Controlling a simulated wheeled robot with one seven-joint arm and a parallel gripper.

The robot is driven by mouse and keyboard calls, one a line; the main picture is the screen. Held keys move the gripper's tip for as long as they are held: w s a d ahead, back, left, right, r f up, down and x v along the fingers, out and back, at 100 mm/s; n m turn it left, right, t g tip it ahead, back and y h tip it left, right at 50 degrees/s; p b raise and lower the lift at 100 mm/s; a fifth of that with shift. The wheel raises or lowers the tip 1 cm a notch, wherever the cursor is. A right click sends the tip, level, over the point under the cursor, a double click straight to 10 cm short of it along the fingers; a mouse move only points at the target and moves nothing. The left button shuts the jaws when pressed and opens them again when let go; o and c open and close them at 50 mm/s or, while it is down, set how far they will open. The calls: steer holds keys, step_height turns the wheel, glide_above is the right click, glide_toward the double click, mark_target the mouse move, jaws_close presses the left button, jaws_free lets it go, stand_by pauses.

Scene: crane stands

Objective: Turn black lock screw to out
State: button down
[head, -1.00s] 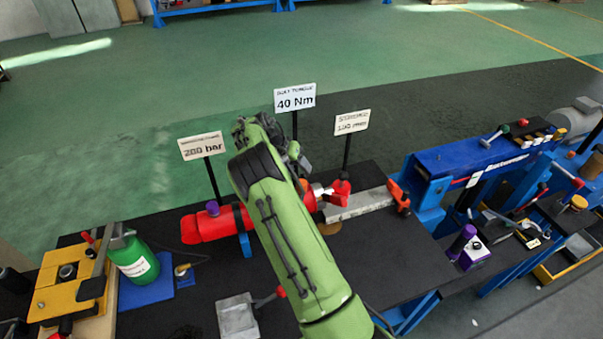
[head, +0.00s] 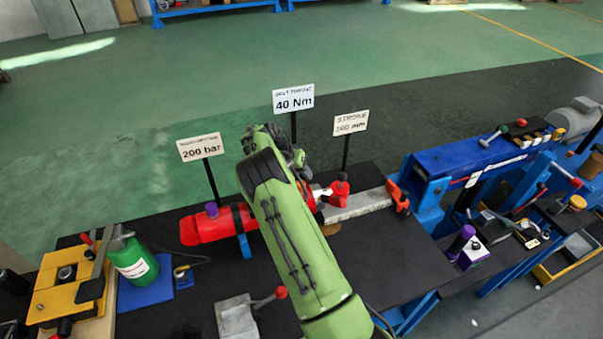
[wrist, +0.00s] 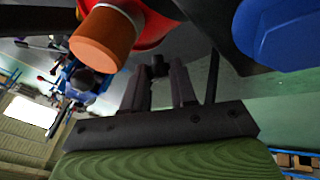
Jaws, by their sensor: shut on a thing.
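A red cylinder (head: 208,229) with a purple cap (head: 211,209) and a dark band lies across the black bench top. My green arm covers its middle and hides my gripper in the head view. In the wrist view my gripper (wrist: 159,76) has its two dark fingers on either side of a small black knob, which appears to be the black lock screw (wrist: 158,63). The fingers are closed on it. The red body (wrist: 155,28) and an orange-brown round part (wrist: 103,40) are just above the fingers. Which way the screw is turned cannot be told.
Signs reading 200 bar (head: 200,147), 40 Nm (head: 293,98) and a stroke value (head: 350,123) stand behind the cylinder. A green bottle (head: 133,260) is at left, a grey block (head: 236,318) in front. A blue part (wrist: 280,32) is close at the wrist view's right.

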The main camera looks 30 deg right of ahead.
steer(key=n+t+y+b, duration=0.1)
steer(key=n+y+b, duration=0.1)
steer(key=n, duration=0.1)
steer(key=shift+s+d+t, duration=0.1)
steer(key=shift+d+t, duration=0.1)
steer(key=shift+t, duration=0.2)
steer(key=n+t+y, duration=0.1)
steer(key=n+y, duration=0.1)
steer(key=n, duration=0.1)
steer(key=shift+d+r+b, duration=0.15)
steer(key=shift+b, duration=0.15)
steer(key=n+t+y+p, duration=0.1)
steer(key=n+y, duration=0.1)
steer(key=n, duration=0.1)
steer(key=shift+s+d+r+y, duration=0.1)
steer(key=shift+y, duration=0.3)
steer(key=shift+d+n+y+p, duration=0.15)
steer(key=shift+n+y+p, duration=1.35)
steer(key=shift+n+p, duration=0.25)
steer(key=c, duration=0.9)
jaws_free()
steer(key=shift+f, duration=0.2)
steer(key=shift+r, duration=0.1)
